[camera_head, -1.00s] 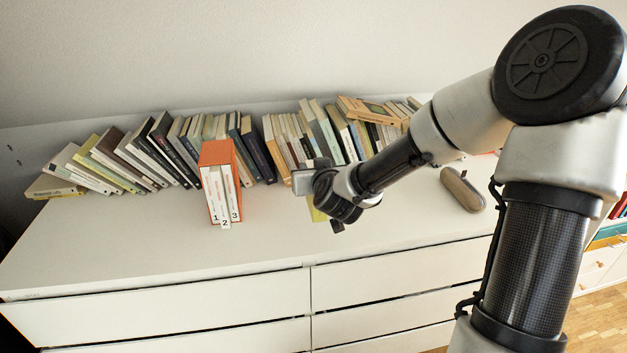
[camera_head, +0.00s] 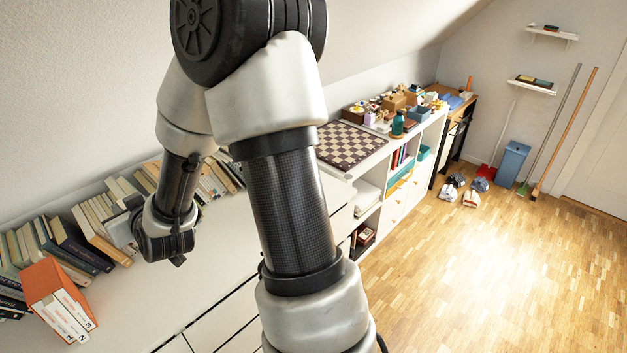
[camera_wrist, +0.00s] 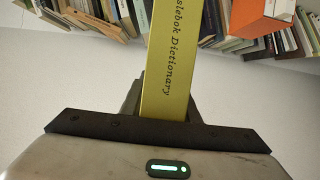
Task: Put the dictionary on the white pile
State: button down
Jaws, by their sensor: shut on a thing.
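The dictionary (camera_wrist: 172,60) is a yellow-green book with "Dictionary" on its spine. In the wrist view it stands out between the fingers of my gripper (camera_wrist: 165,108), which is shut on it. In the head view my gripper (camera_head: 165,240) hangs over the white dresser top, in front of the row of books; its fingers and the dictionary are hidden there. A white stack (camera_head: 367,194), perhaps the white pile, lies in an upper compartment of the white shelf unit (camera_head: 372,172), right of my arm.
An orange box with numbered white volumes (camera_head: 58,300) stands on the dresser (camera_head: 150,305) at lower left. Books (camera_head: 75,245) lean along the wall. A chessboard (camera_head: 350,146) and several small items cover the shelf unit's top.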

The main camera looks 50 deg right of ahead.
aim_at(363, 193)
jog(key=l+z, duration=0.1)
jog(key=l, duration=0.5)
jog(key=l+z, duration=0.1)
jog(key=l, duration=0.45)
jog(key=l+z, duration=0.1)
jog(key=l, duration=0.5)
jog(key=i+l, duration=0.1)
jog(key=l, duration=0.45)
jog(key=l+z, duration=0.15)
jog(key=l, duration=0.45)
jog(key=i+l+z, duration=0.1)
jog(key=l, duration=0.45)
jog(key=i+l+z, duration=0.1)
jog(key=l, duration=0.45)
jog(key=i+l+z, duration=0.1)
jog(key=l, duration=0.45)
jog(key=i, duration=0.1)
